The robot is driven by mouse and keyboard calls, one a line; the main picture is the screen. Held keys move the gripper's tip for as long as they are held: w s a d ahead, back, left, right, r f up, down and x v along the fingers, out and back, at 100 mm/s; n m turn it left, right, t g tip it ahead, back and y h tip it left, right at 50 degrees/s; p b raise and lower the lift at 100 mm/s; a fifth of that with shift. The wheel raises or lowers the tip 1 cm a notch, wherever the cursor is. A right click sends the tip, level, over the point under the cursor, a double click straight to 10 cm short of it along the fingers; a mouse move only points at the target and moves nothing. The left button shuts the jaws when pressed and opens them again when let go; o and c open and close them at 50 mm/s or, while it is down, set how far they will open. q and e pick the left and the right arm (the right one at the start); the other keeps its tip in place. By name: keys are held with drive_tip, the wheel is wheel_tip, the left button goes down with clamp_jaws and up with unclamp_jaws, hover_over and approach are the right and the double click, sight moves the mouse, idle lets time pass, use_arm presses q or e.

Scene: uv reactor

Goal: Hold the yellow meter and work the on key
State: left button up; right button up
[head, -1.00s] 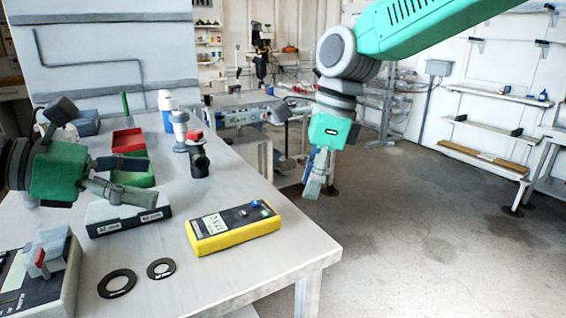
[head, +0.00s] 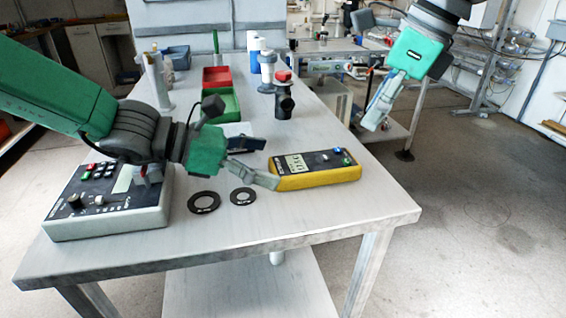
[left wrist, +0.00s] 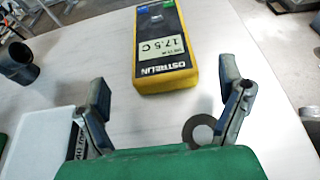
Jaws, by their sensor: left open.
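The yellow meter (head: 315,178) lies flat on the table, with a dark face and a small display. It also shows in the left wrist view (left wrist: 148,80), reading 17.5 C. A blue key (head: 337,151) and a green key (head: 346,161) sit at its far end; I cannot read which is the on key. My left gripper (head: 267,163) is open and empty at the meter's near left end. In the left wrist view its open fingers (left wrist: 165,78) point toward the meter, which lies ahead of them. My right gripper (head: 375,118) hangs beyond the table's right edge, away from the meter.
Two black rings (head: 204,202) lie left of the meter, near a bench instrument (head: 110,215). A white-and-black box (head: 245,143) is partly behind my left gripper. Red (head: 217,78) and green (head: 228,104) bins and a dark pipe fitting (head: 284,102) stand farther back. The front right of the table is clear.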

sight(285, 164)
use_arm(q)
drive_tip(key=x, duration=0.4)
drive_tip(key=shift+d+r, duration=0.1)
drive_tip(key=shift+d, duration=0.1)
drive_tip(key=shift+a, duration=0.1)
use_arm(e)
drive_tip(key=shift+d, duration=0.3)
use_arm(q)
drive_tip(key=shift+a, duration=0.15)
use_arm(e)
drive_tip(key=shift+a, duration=0.1)
use_arm(q)
drive_tip(key=c, duration=0.3)
drive_tip(key=shift+a, duration=0.1)
drive_tip(key=c, duration=1.1)
drive_tip(key=shift+c, duration=0.2)
drive_tip(key=shift+s+d, duration=0.1)
drive_tip(key=shift+d, duration=0.15)
use_arm(e)
clamp_jaws()
use_arm(q)
drive_tip(key=shift+a, duration=0.1)
